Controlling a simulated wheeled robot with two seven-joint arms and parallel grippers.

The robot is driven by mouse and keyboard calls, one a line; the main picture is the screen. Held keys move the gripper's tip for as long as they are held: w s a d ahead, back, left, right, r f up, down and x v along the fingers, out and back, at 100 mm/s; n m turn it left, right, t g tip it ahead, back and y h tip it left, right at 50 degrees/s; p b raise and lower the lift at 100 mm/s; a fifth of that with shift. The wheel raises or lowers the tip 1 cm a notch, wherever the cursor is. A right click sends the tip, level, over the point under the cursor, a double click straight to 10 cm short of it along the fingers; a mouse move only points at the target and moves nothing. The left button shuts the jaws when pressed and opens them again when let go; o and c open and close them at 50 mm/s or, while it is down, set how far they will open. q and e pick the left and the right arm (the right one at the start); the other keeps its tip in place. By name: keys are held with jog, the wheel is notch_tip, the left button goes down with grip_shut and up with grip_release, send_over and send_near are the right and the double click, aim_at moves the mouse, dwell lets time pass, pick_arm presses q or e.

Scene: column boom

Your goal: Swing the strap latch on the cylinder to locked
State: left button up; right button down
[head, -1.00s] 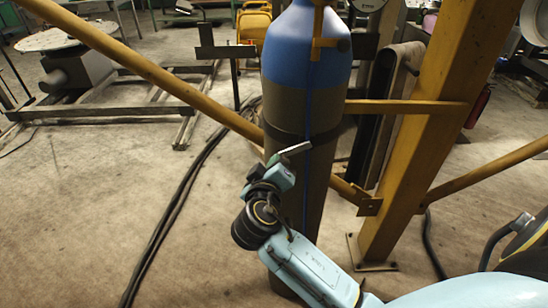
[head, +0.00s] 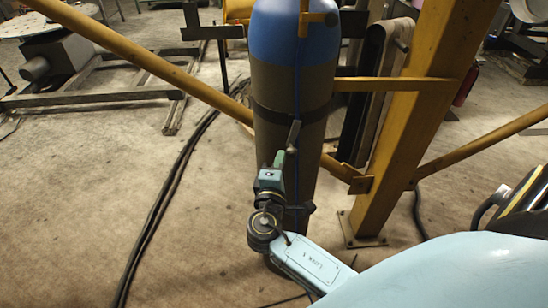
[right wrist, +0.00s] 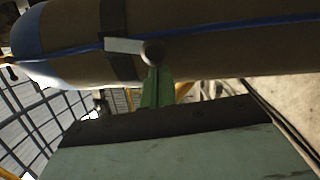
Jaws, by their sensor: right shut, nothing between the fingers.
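The cylinder (head: 315,75), blue on top and brown below, stands upright in the head view. It lies across the top of the right wrist view (right wrist: 210,52). A dark strap (head: 268,108) goes round it. The grey latch lever (head: 295,132) hangs down from the strap, nearly along the cylinder, slightly tilted. In the right wrist view the lever (right wrist: 124,46) ends in a round knob (right wrist: 152,54). My right gripper (head: 279,159) is shut and empty. Its green fingertips (right wrist: 157,78) are at the knob and appear to touch it. My left gripper is out of view.
A yellow post (head: 410,120) stands right of the cylinder, with a yellow crossbar (head: 390,84) and a diagonal yellow rail (head: 150,65) close by. Black cables (head: 170,180) lie on the floor.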

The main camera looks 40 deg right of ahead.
jog(key=shift+s+d+f+n, duration=0.35)
jog(key=shift+d+n, duration=0.2)
jog(key=shift+n, duration=0.45)
jog(key=s+a+f+b, duration=0.1)
jog(key=s+a+b, duration=0.2)
jog(key=a, duration=0.7)
jog(key=shift+s+a+f, duration=0.15)
jog(key=shift+s+f, duration=0.15)
jog(key=shift+s, duration=0.8)
jog(key=shift+f, duration=0.1)
